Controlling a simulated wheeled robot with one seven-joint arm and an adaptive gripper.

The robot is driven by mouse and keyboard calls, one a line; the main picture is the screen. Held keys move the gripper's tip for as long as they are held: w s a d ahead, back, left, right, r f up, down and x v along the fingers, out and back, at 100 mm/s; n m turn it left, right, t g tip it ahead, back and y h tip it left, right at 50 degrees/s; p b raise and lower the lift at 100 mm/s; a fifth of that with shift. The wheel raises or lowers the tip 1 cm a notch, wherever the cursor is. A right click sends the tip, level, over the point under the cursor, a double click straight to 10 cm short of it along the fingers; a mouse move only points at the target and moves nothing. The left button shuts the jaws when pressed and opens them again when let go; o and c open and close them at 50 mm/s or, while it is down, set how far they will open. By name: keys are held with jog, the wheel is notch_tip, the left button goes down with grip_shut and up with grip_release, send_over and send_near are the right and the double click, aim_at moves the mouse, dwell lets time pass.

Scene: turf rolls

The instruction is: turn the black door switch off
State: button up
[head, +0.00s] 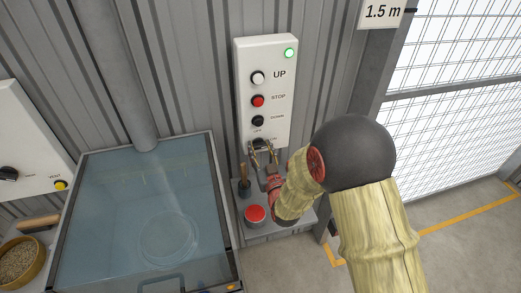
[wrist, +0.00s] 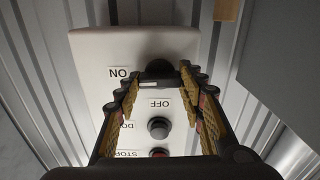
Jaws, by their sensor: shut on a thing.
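The black door switch (head: 259,142) is the lowest control on the white door panel (head: 266,48). In the wrist view the panel appears upside down, and the black switch (wrist: 158,70) sits between my fingertips, with ON to its left and OFF just below it. My gripper (head: 262,153) reaches the panel's lower end; it also shows in the wrist view (wrist: 159,82), its padded fingers on both sides of the switch, shut on it.
Above the switch are a black DOWN button (head: 258,121), a red STOP button (head: 258,101), a white UP button (head: 258,78) and a lit green lamp (head: 289,53). A red button (head: 255,213) sits below my gripper. A glass-topped box (head: 140,215) stands left.

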jog(key=n+b, duration=0.4)
jog(key=shift+f+n+b, duration=0.15)
jog(key=shift+n+b, duration=0.15)
jog(key=n+b, duration=0.3)
jog(key=n, duration=0.1)
jog(key=shift+n+b, duration=0.3)
jog(key=n+b, duration=0.3)
jog(key=n, duration=0.1)
jog(key=shift+a, duration=0.1)
jog(key=shift+n+b, duration=1.1)
jog(key=shift+n, duration=0.9)
jog(key=o, duration=1.2)
jog(key=shift+s, duration=0.15)
jog(key=v, duration=1.1)
jog(key=shift+s, duration=0.35)
